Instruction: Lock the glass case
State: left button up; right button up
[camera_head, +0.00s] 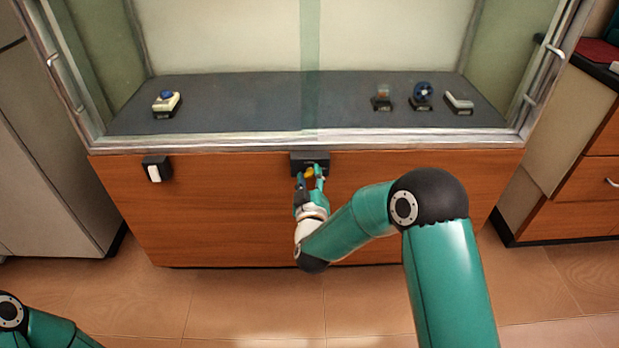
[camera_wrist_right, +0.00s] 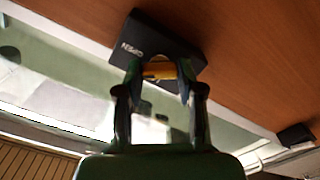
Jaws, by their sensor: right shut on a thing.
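The glass case (camera_head: 230,147) stands in front of me on a wooden base; its glass front looks closed, with a greenish overlap band in the middle. A black lock box (camera_head: 309,157) sits on the base just below the glass, and it also shows in the right wrist view (camera_wrist_right: 150,35) with the word OPEN on its face. My right gripper (camera_head: 311,176) is at this box, its fingers shut on a small yellow-orange key (camera_wrist_right: 158,71). The key meets the box face; how deep it sits is hidden. Only a link of my left arm shows at bottom left.
A white switch on a black plate (camera_head: 154,170) is on the base at left. Several small exhibits stand inside the case, including a blue-topped one (camera_head: 166,102). A grey cabinet (camera_head: 45,150) is at left and wooden drawers (camera_head: 585,180) at right. The floor in front is clear.

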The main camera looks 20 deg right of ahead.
jog(key=n, duration=0.5)
jog(key=shift+a+f+n+p, duration=0.1)
jog(key=shift+a+n+p, duration=0.15)
jog(key=shift+n+p, duration=0.15)
jog(key=n, duration=0.2)
jog(key=n+p, duration=0.1)
jog(key=n, duration=0.2)
jog(key=shift+a+f+n, duration=0.15)
jog(key=shift+n, duration=0.15)
jog(key=o, duration=1.1)
jog(key=shift+f, duration=0.1)
jog(key=shift+o, duration=0.2)
jog(key=v, duration=1.2)
jog(key=shift+d, duration=0.25)
